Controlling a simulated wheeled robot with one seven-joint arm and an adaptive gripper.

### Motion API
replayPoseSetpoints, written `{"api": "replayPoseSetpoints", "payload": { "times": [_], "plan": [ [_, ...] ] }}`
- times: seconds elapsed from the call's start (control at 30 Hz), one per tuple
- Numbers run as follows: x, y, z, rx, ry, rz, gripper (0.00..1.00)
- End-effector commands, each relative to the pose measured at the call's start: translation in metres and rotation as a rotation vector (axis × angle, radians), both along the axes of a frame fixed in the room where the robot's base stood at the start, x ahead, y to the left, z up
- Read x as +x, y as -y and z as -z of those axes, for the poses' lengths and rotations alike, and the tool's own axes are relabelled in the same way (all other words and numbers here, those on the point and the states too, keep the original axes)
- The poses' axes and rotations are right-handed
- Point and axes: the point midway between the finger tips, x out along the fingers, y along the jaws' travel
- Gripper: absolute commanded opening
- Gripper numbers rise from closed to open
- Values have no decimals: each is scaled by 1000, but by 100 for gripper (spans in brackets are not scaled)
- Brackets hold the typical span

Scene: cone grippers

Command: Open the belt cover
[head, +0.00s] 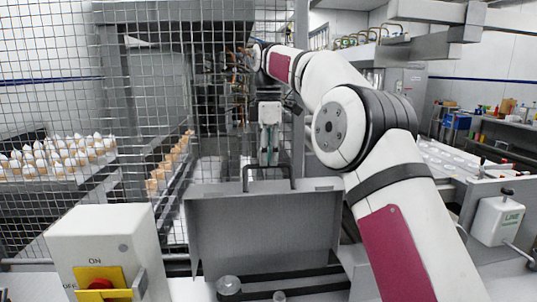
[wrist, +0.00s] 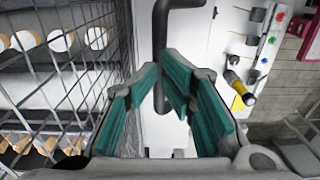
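The belt cover (head: 262,235) is a grey metal panel. It stands raised, with black belts and a round pulley (head: 229,285) showing below and in front of it. Its dark bar handle (head: 244,180) is on the top edge and also shows in the wrist view (wrist: 160,40). My gripper (head: 268,160) points down at the middle of the handle. In the wrist view the teal fingers of my gripper (wrist: 162,75) lie on either side of the bar. Whether they press on it is not clear.
A wire mesh fence (head: 150,60) stands on the left, with cones in trays (head: 55,155) behind it. A white switch box (head: 105,240) with a red knob is front left. A small white box (head: 497,220) with a lever is at the right.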

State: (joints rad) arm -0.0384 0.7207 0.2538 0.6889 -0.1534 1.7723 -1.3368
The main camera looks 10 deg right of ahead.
Motion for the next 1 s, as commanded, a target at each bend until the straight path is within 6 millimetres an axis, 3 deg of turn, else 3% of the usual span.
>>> {"api": "replayPoseSetpoints", "payload": {
  "times": [0.03, 0.77, 1.0],
  "plan": [
    [3, 4, 30, -14, -50, 2, 31],
    [0, 2, 24, -10, -48, -1, 31],
    [-14, 1, 23, -9, -48, -1, 31]
  ]
}}
